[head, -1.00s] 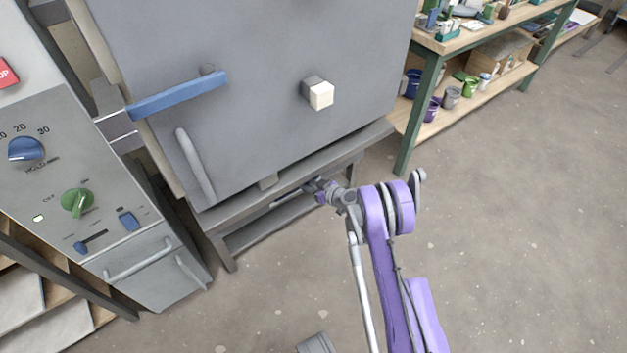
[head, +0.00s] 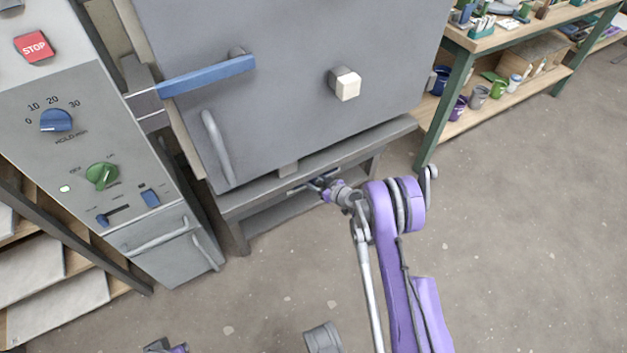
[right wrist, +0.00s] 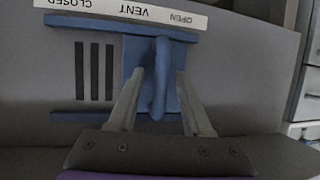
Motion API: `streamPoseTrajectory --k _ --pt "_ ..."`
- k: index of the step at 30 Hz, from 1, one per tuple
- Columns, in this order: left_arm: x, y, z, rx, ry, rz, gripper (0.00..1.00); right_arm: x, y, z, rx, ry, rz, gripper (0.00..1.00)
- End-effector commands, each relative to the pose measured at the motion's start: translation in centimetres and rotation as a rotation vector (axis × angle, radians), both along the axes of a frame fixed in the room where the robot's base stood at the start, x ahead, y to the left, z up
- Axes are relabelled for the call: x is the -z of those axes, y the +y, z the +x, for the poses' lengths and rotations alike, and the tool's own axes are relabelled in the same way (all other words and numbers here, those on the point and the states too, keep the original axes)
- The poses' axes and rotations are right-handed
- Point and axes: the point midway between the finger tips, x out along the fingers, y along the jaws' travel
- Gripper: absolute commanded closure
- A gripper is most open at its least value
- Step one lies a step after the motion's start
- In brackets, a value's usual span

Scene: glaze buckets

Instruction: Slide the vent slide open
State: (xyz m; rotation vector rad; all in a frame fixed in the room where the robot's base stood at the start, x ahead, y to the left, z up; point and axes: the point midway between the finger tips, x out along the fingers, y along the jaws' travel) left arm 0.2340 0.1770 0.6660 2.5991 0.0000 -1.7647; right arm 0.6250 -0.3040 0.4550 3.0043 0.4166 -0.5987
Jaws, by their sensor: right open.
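The vent slide is a blue plate with an upright blue handle (right wrist: 160,78), seen in the right wrist view between two blue rails (right wrist: 110,23). The plate stands toward the end marked OPEN on the upside-down label (right wrist: 125,10). Several dark vent slots (right wrist: 94,72) are uncovered to its left. My right gripper (right wrist: 160,88) is open, with one finger on each side of the handle; contact is not clear. In the head view my right gripper (head: 316,186) is low at the grey kiln's front (head: 290,90), and the slide is too small to make out.
A control panel (head: 140,205) with a red STOP button (head: 33,46) stands left of the kiln. The kiln door has a blue lever (head: 207,76). The floor (head: 530,240) at right is clear.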

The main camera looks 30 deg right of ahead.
Motion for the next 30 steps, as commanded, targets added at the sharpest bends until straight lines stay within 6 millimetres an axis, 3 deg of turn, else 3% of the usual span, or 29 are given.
streamPoseTrajectory --k 5,18,23,30 --pt "-0.3 0.0 0.0 0.0 -0.001 0.0 1.0 -0.5 -0.4 -1.0 0.002 0.0 0.0 0.5" --pt "-2.0 0.0 -0.3 0.0 -0.005 0.0 1.0 -3.7 -2.4 -8.2 0.001 0.0 0.0 0.5" --pt "-2.2 0.0 -0.3 0.0 -0.006 0.0 1.0 -4.1 -2.7 -9.4 0.001 0.0 0.0 0.5" --pt "-2.2 0.0 -0.3 0.0 -0.006 0.0 1.0 -4.1 -2.7 -9.6 0.0 0.0 0.0 0.5"
